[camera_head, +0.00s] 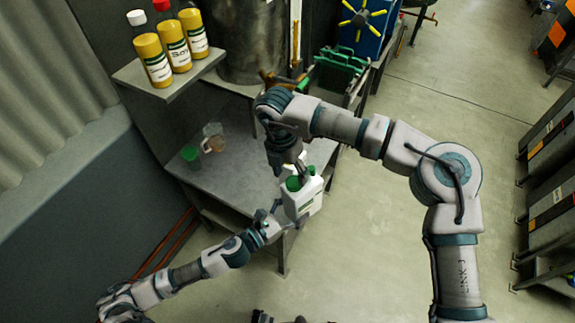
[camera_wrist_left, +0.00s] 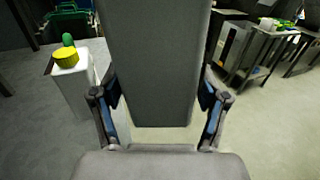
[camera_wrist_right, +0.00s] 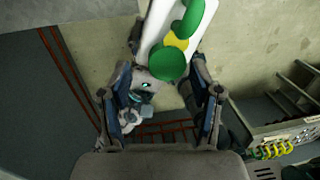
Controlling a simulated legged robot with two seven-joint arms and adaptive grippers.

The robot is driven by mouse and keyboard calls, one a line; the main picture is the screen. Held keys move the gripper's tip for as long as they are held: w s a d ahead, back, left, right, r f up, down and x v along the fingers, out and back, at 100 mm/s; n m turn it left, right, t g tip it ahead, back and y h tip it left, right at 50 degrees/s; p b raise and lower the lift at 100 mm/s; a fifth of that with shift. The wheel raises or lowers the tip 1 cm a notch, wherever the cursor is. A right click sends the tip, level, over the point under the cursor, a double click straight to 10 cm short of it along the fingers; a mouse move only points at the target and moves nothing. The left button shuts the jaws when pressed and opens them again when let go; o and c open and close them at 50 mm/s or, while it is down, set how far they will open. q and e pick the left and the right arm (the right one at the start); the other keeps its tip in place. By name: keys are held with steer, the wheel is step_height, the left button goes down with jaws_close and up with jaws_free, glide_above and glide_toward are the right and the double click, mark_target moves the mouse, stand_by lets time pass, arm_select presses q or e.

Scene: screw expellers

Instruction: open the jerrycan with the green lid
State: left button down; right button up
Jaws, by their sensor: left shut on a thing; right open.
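In the right wrist view the lid (camera_wrist_right: 169,63) is large, ahead of my right fingers. My right gripper (camera_head: 300,172) is open, just above the jerrycan's top. My left gripper (camera_head: 283,216) is shut on the jerrycan's lower left side; in the left wrist view a shaded grey body (camera_wrist_left: 155,70) fills the jaws. A yellow cap (camera_wrist_right: 176,41) and a green curved part (camera_wrist_right: 188,18) show beside the lid; I cannot tell whether they belong to the same can.
A small green cup (camera_head: 190,155) and a clear vessel (camera_head: 213,138) stand on the grey bench (camera_head: 235,175). Three bottles (camera_head: 173,42) stand on a shelf above. A green crate (camera_head: 342,65) is behind. The floor (camera_head: 380,240) to the right is clear.

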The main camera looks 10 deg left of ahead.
mark_target(291, 180)
steer(key=f, duration=0.3)
steer(key=d+f, duration=0.1)
steer(key=f, duration=0.1)
steer(key=shift+f, duration=0.3)
steer(key=shift+o, duration=0.7)
steer(key=shift+a+f, duration=0.15)
steer(key=c, duration=1.1)
steer(key=shift+c, duration=0.3)
